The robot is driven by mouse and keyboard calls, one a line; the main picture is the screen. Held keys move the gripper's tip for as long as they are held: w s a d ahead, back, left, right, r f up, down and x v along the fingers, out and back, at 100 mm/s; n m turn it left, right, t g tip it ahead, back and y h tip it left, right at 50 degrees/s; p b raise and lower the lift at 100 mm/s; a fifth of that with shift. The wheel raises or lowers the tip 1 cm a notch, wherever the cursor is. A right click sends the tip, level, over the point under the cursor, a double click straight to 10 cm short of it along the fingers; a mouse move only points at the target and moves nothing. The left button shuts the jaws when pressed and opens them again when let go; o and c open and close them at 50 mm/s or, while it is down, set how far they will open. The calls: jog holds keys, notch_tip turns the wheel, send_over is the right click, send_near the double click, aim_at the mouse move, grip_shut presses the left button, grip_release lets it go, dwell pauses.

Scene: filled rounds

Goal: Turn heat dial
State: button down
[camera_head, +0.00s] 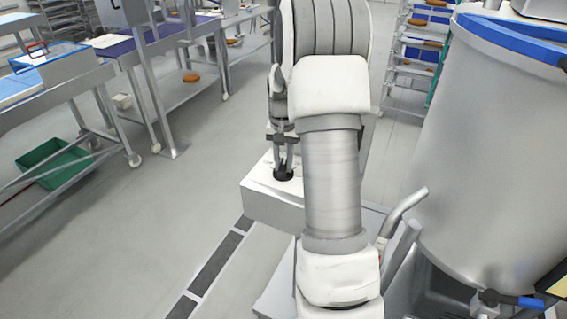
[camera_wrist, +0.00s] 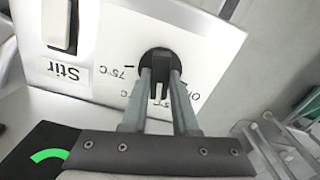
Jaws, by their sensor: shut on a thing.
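The heat dial (camera_wrist: 155,57) is a round black knob on a white panel (camera_wrist: 205,42), which reads upside down in the wrist view. My gripper (camera_wrist: 160,78) is shut on the dial's raised bar, one finger on each side. A "75°C" mark is beside the dial on the left; other marks below it are partly hidden by the fingers. I cannot tell which mark the dial points to. In the head view my gripper (camera_head: 283,166) reaches down to the black dial (camera_head: 284,175) on top of a white box (camera_head: 262,208).
A "Stir" switch (camera_wrist: 60,24) is on the same panel, left of the dial. A large steel vessel (camera_head: 485,150) stands at the right in the head view. Steel tables (camera_head: 55,75) and a green crate (camera_head: 52,165) are at the left, with open floor between.

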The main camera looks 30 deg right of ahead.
aim_at(283, 165)
jog(key=n, duration=1.2)
dwell(0.6)
jog(key=c, duration=0.7)
grip_release()
jog(key=shift+r, duration=0.1)
notch_tip(283, 165, up, 17)
jog(key=shift+r, duration=0.15)
